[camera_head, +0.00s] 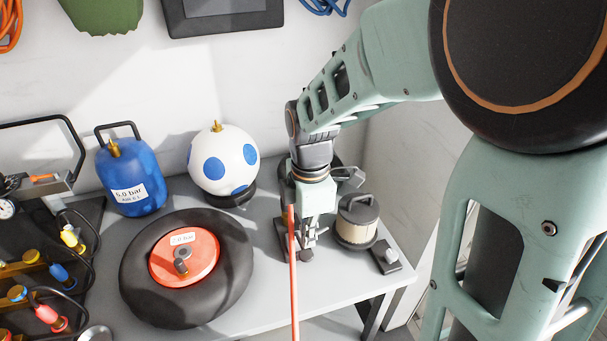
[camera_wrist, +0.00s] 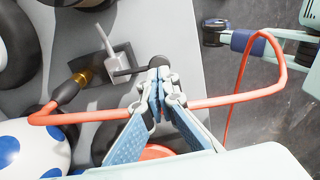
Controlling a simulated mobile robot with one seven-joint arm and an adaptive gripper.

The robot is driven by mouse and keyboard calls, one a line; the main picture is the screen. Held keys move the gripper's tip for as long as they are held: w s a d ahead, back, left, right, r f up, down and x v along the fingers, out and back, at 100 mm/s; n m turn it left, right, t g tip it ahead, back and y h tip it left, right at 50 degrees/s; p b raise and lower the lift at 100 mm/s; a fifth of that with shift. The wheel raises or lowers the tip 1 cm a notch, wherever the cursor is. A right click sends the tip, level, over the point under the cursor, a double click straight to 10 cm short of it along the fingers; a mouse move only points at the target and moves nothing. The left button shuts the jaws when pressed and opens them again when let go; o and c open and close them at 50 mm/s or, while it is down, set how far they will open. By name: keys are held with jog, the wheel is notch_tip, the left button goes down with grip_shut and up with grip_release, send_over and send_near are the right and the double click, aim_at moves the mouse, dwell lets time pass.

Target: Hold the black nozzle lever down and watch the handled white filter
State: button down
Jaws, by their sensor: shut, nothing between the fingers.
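The handled white filter (camera_head: 356,228) stands upright on the bench right of my gripper in the head view, with a dark handled lid. In the wrist view, a dark rounded shape at the upper left edge may be its lid; I cannot be sure. My gripper (camera_head: 307,257) points down at the bench. In the wrist view my gripper (camera_wrist: 160,80) is shut and empty, its tips at the black round end of the nozzle lever (camera_wrist: 159,61). Whether they press it is unclear. The grey nozzle (camera_wrist: 117,66) has a brass fitting. My gripper mostly hides it in the head view.
A red hose (camera_head: 293,280) crosses in front of my gripper. Left stand a tyre with a red hub (camera_head: 135,285), a spotted ball (camera_head: 226,150) and a blue tank (camera_head: 130,175).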

aim_at(310, 259)
jog(key=shift+f, duration=1.9)
jog(key=shift+f, duration=0.1)
jog(key=b, duration=0.1)
jog(key=f+t+b, duration=0.1)
jog(key=b, duration=0.1)
jog(key=shift+s+d+f, duration=0.1)
jog(key=shift+s, duration=0.2)
jog(key=shift+s+d+f+b, duration=0.1)
jog(key=shift+s+f+b, duration=0.25)
jog(key=shift+f, duration=0.35)
jog(key=shift+r, duration=0.25)
